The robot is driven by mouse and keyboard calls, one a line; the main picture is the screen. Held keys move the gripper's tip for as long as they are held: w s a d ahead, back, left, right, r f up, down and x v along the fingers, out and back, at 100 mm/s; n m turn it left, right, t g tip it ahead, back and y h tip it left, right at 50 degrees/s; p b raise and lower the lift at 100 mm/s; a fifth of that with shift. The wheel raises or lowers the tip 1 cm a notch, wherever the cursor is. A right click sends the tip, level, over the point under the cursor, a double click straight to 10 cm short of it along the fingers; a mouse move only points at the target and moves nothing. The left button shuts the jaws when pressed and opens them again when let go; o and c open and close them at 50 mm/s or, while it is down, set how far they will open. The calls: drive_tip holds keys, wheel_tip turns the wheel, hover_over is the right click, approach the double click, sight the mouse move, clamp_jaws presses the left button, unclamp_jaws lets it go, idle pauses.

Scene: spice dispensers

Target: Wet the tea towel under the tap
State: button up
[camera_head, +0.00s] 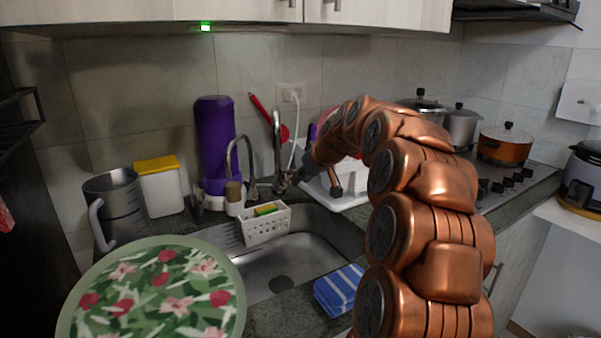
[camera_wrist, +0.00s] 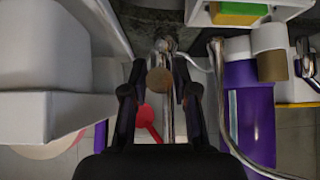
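The tea towel (camera_head: 340,288), blue with white stripes, lies folded on the counter at the sink's front edge, apart from my gripper. The chrome tap (camera_head: 277,140) stands behind the sink (camera_head: 318,240); I see no water flowing. My gripper (camera_head: 286,183) is at the tap's base, small and partly hidden in the head view. In the wrist view my gripper (camera_wrist: 159,85) has its dark fingers apart, with a round brown knob (camera_wrist: 160,80) and a chrome tap part (camera_wrist: 166,118) showing between them. I cannot tell whether the fingers touch these. The towel is not in the wrist view.
A white caddy (camera_head: 265,226) with sponges hangs at the sink's back left. A purple bottle (camera_head: 214,140), a white container with a yellow lid (camera_head: 159,190) and a grey jug (camera_head: 117,210) stand left. A floral round tray (camera_head: 165,295) covers the front left. Pots (camera_head: 505,146) stand right.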

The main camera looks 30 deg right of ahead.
drive_tip(key=shift+c, duration=0.8)
drive_tip(key=shift+w+r, duration=0.2)
drive_tip(key=shift+r, duration=0.45)
drive_tip(key=o, duration=1)
drive_tip(key=shift+s, duration=0.15)
drive_tip(key=v, duration=0.7)
